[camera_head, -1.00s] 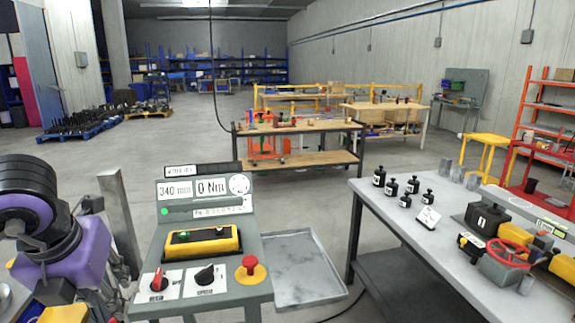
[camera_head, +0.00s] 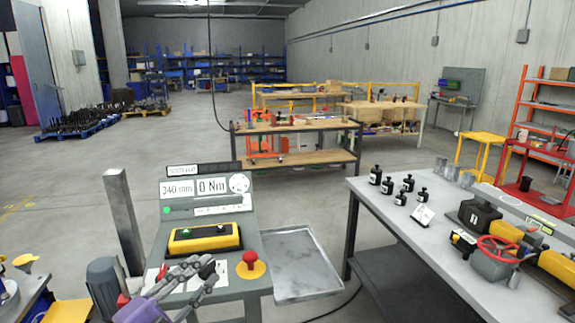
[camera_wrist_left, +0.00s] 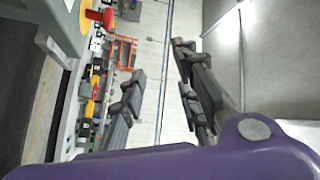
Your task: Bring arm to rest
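My left gripper (camera_head: 200,271) shows at the bottom of the head view, grey fingers on a purple body, in front of the lower panel of the control console (camera_head: 255,220). It covers most of the red and black knobs there; I cannot tell whether it touches the panel. In the left wrist view, the fingers of my left gripper (camera_wrist_left: 160,68) stand apart with nothing between them. My right gripper is in neither view.
The console carries a yellow button box (camera_head: 204,238) and a red mushroom button (camera_head: 250,265). A grey tray (camera_head: 295,262) adjoins it on the right. A workbench (camera_head: 385,222) with black weights and a red handwheel (camera_head: 497,249) stands further right.

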